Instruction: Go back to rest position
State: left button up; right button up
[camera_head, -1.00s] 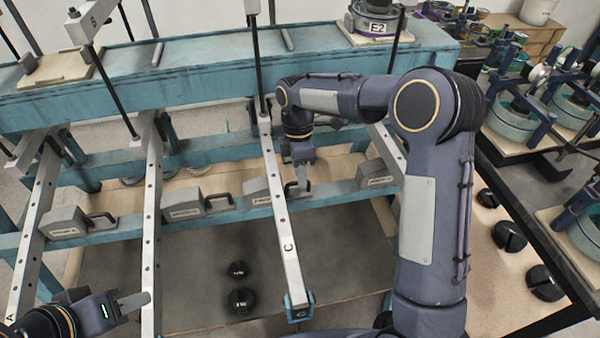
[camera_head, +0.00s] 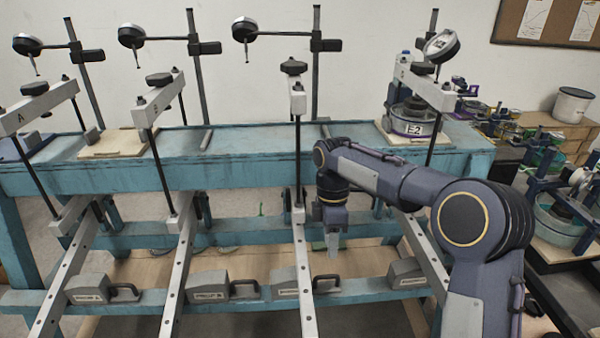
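My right gripper (camera_head: 332,245) hangs pointing down at the end of my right arm, in front of the teal frame and just right of a perforated lever bar (camera_head: 303,270). Its fingers look like one narrow piece from this side, so I cannot tell whether they are open or shut. No object shows between them. A grey weight with a black handle (camera_head: 292,284) sits on the lower rail below it, apart from the gripper. My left gripper is out of view.
The teal frame (camera_head: 240,170) spans the view. More lever bars (camera_head: 178,265) slope toward me. Other handled weights (camera_head: 208,286) rest on the lower rail. A ring-shaped cell marked E2 (camera_head: 412,120) stands on top at right. Another bench (camera_head: 560,245) with devices is at far right.

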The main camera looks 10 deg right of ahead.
jog(key=s+d+r+m+t+y, duration=0.1)
jog(key=s+d+r+m, duration=0.15)
jog(key=s, duration=0.25)
jog(key=s+d+r+m+t, duration=0.1)
jog(key=s+d+r+m, duration=0.1)
jog(key=s+m, duration=0.25)
jog(key=s+d+r+m+t+y, duration=0.1)
jog(key=s+d+r+m+t, duration=0.1)
jog(key=s, duration=0.3)
jog(key=s+f+m+t, duration=0.2)
jog(key=s+m, duration=0.3)
jog(key=s, duration=0.2)
jog(key=s+f+m+t+y, duration=0.1)
jog(key=s+f+m, duration=0.1)
jog(key=s+m, duration=0.3)
jog(key=shift+s+a+f+t+y, duration=0.3)
jog(key=shift+s+t, duration=0.1)
jog(key=shift+s, duration=0.65)
